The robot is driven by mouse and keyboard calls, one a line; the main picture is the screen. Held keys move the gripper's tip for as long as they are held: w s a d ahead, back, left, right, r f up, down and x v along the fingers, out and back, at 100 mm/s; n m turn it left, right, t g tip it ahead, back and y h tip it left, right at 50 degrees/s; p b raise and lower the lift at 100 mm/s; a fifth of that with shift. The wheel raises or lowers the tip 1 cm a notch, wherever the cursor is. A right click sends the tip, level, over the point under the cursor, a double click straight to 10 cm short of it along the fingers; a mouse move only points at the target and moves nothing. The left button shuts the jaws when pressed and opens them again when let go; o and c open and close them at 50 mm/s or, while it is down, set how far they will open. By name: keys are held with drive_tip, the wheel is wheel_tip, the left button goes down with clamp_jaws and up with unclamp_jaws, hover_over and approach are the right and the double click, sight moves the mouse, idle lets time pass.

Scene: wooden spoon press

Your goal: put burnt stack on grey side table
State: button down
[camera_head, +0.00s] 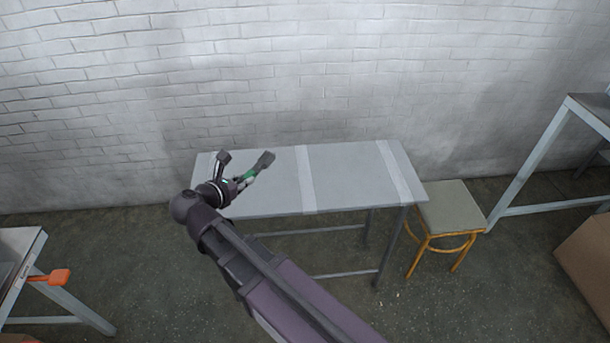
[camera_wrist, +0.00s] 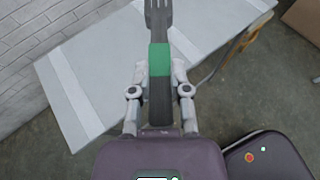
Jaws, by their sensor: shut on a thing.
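The burnt stack (camera_wrist: 158,22) is a long, dark grey bundle with a slotted, fork-like end and a green band around its middle. My gripper (camera_wrist: 160,72) is shut on it at the green band. In the head view the stack (camera_head: 266,160) points up and right from my gripper (camera_head: 246,180). Both appear over the left part of the grey side table (camera_head: 350,165); the height of the gap cannot be told. The table also fills much of the wrist view (camera_wrist: 100,65), behind the stack.
The grey tabletop is bare apart from pale stripes across it. A stool (camera_head: 448,207) with yellow legs stands at its right end. A white brick wall (camera_head: 300,70) runs behind. Another table (camera_head: 20,250) with an orange part (camera_head: 60,277) is at lower left; a cardboard box (camera_head: 585,255) is at right.

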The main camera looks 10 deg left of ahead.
drive_tip(key=shift+a, duration=0.1)
drive_tip(key=a+f+m+h+b, duration=0.1)
drive_tip(key=a+f+b, duration=0.1)
drive_tip(key=f+b, duration=0.6)
drive_tip(key=a+f+g+b, duration=0.1)
drive_tip(key=a+f+b, duration=0.2)
drive_tip(key=f+b, duration=0.5)
drive_tip(key=shift+w+a+f+m+h, duration=0.2)
drive_tip(key=shift+w+f+m+h, duration=0.1)
drive_tip(key=shift+m+h, duration=0.1)
drive_tip(key=b, duration=0.2)
hover_over(256, 192)
drive_tip(key=s, duration=0.2)
drive_tip(key=shift+w+f, duration=0.25)
drive_tip(key=shift+f, duration=0.4)
drive_tip(key=shift+w, duration=0.1)
drive_tip(key=shift+w, duration=0.3)
drive_tip(key=shift+w+f+b, duration=0.25)
drive_tip(key=shift+f+b, duration=0.3)
drive_tip(key=shift+f, duration=0.05)
drive_tip(key=shift+f+b, duration=1.2)
drive_tip(key=shift+f, duration=0.05)
drive_tip(key=shift+f, duration=0.15)
